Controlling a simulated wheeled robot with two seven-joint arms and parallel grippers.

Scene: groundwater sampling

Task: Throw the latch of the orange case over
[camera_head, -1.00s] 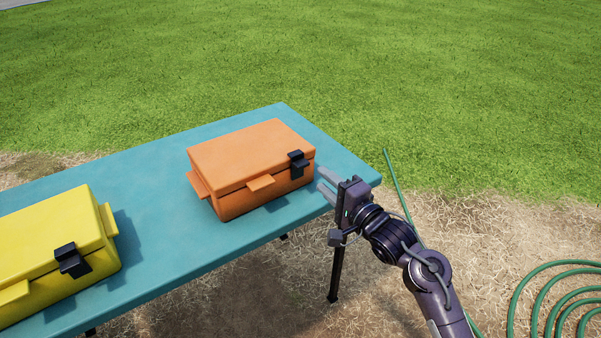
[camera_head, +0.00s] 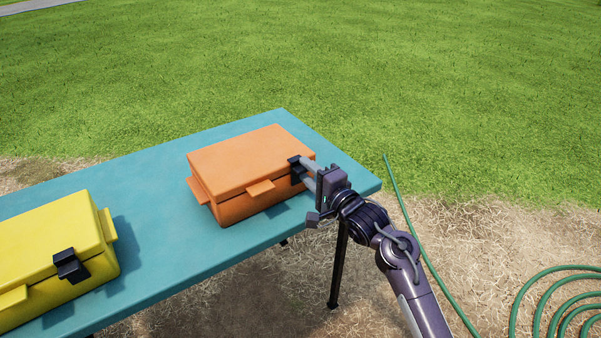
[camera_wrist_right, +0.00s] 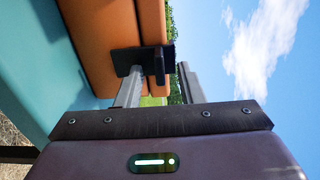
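The orange case (camera_head: 240,160) sits closed on the teal table, with a black latch (camera_head: 294,164) on its front near the right end. The latch also shows in the wrist view (camera_wrist_right: 140,60), with its tab (camera_wrist_right: 160,66) standing out from the case. My right gripper (camera_head: 305,172) is at the latch, coming in from the right. Its two fingers are apart. In the wrist view the gripper (camera_wrist_right: 158,84) has one finger on each side of the tab; contact is not clear. The fingertips partly hide the latch. My left gripper is not in view.
A yellow case (camera_head: 50,245) with its own black latch (camera_head: 71,265) stands at the left on the teal table (camera_head: 160,225). A green hose (camera_head: 430,265) lies on the ground at the right. Bare tabletop separates the cases.

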